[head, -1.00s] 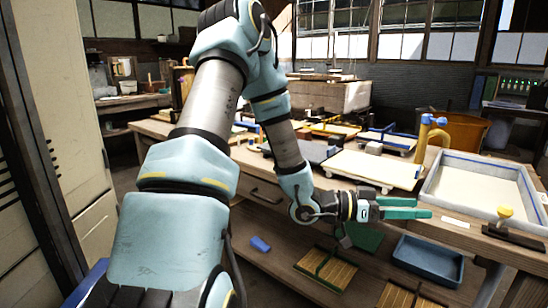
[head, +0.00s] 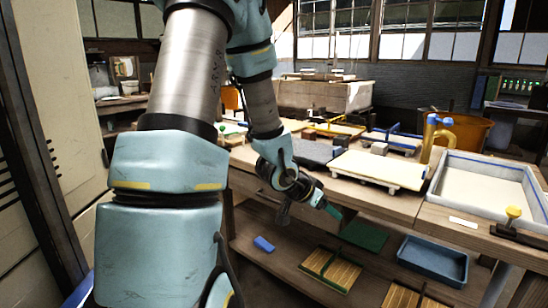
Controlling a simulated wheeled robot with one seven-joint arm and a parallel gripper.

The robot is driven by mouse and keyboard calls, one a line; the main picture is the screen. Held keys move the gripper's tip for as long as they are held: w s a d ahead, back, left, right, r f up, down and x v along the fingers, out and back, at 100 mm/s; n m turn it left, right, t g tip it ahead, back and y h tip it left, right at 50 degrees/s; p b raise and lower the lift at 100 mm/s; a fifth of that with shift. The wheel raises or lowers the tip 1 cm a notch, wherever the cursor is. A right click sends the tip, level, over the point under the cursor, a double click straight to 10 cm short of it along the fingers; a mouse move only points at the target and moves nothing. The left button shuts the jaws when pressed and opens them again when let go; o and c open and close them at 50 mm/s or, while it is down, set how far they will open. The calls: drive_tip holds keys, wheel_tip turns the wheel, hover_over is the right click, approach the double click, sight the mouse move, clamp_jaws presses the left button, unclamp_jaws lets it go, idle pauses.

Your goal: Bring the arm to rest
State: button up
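My arm runs from the bottom left up and over, then down toward the bench. My gripper (head: 334,210), with green fingers, hangs in front of the bench's front edge, above the lower shelf. It points down and to the right in the head view. Its fingers overlap in this view, so I cannot tell whether they are open or shut. I see nothing held in it.
The workbench (head: 385,202) carries a pale board (head: 375,168), a grey-blue tray (head: 490,180) and a yellow-knobbed tool (head: 513,222). The lower shelf holds a blue bin (head: 432,260), slatted wooden pieces (head: 328,270) and a blue object (head: 263,244). A pale cabinet (head: 60,100) stands left.

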drive_tip(key=s+a+n+y, duration=0.1)
drive_tip(key=a+n+y, duration=0.35)
drive_tip(key=a, duration=0.75)
drive_tip(key=s+a+r+n+g+y, duration=0.3)
drive_tip(key=s+a+r+n+g, duration=0.15)
drive_tip(key=s+a, duration=0.5)
wheel_tip(320, 180, up, 12)
drive_tip(key=s+d+p, duration=0.1)
drive_tip(key=p, duration=1.2)
drive_tip(key=shift+s+n, duration=0.15)
drive_tip(key=shift+n, duration=0.15)
drive_tip(key=shift+d+t, duration=0.2)
drive_tip(key=shift+t, duration=0.05)
